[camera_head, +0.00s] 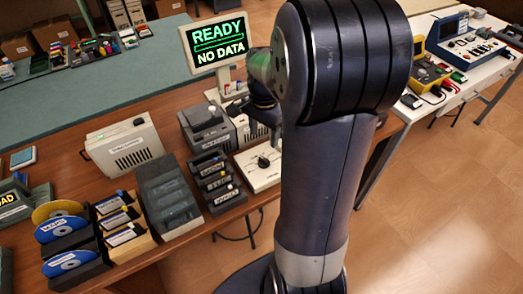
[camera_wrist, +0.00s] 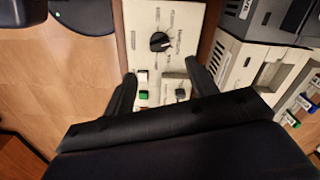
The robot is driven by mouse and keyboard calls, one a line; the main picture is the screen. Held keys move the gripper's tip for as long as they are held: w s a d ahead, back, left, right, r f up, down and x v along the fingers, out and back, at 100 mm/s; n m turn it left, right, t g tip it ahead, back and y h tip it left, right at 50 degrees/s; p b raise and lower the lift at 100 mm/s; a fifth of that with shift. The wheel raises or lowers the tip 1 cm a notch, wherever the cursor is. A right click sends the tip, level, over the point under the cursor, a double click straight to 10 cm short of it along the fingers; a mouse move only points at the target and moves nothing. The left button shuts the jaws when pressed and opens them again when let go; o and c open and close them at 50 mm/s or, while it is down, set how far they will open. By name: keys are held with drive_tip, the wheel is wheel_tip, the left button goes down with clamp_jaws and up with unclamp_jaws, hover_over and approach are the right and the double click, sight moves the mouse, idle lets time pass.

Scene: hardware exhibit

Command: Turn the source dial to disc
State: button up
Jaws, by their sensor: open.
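A cream control panel (camera_wrist: 137,45) carries a round black dial (camera_wrist: 160,41) with a pale pointer mark and small printed labels around it, too small to read. The large dial lies beyond the fingertips, untouched.
A monitor (camera_head: 219,46) behind the panel reads "READY" and "NO DATA". Left of the panel stand a cartridge rack (camera_head: 214,181), a grey drive box (camera_head: 207,127) and a disc rack (camera_head: 77,268). Open floor (camera_head: 440,210) lies to the right.

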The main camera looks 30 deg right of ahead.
sight(264, 159)
wheel_tip(264, 159, down, 10)
idle(0.4)
drive_tip(key=shift+c, duration=0.4)
drive_tip(key=c, duration=0.9)
